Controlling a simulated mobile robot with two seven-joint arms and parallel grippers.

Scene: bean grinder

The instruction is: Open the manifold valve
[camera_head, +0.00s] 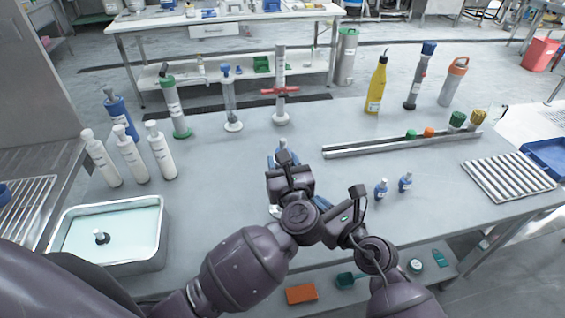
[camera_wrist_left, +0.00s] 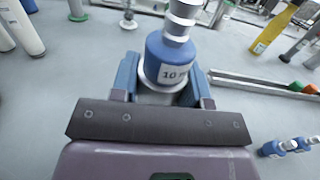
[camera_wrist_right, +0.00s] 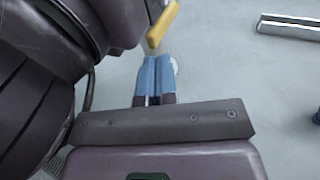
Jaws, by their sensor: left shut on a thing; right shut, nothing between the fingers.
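My left gripper (camera_wrist_left: 163,88) is shut on a blue-and-silver fitting (camera_wrist_left: 170,50) with a white label reading "10", held between its blue fingers. In the head view this fitting (camera_head: 282,144) shows only in small part above my left gripper (camera_head: 283,160). My right gripper (camera_head: 323,203) is shut and empty, low beside the left wrist. In the right wrist view a yellow lever-like piece (camera_wrist_right: 162,25) lies just beyond the shut fingertips (camera_wrist_right: 155,62). I cannot tell whether they touch, or whether the lever belongs to the held fitting. No part is clearly marked as the manifold valve.
A column with a red cross handle (camera_head: 280,91) stands at the back of the table. White bottles (camera_head: 130,155) and a liquid-filled tray (camera_head: 145,250) are left.

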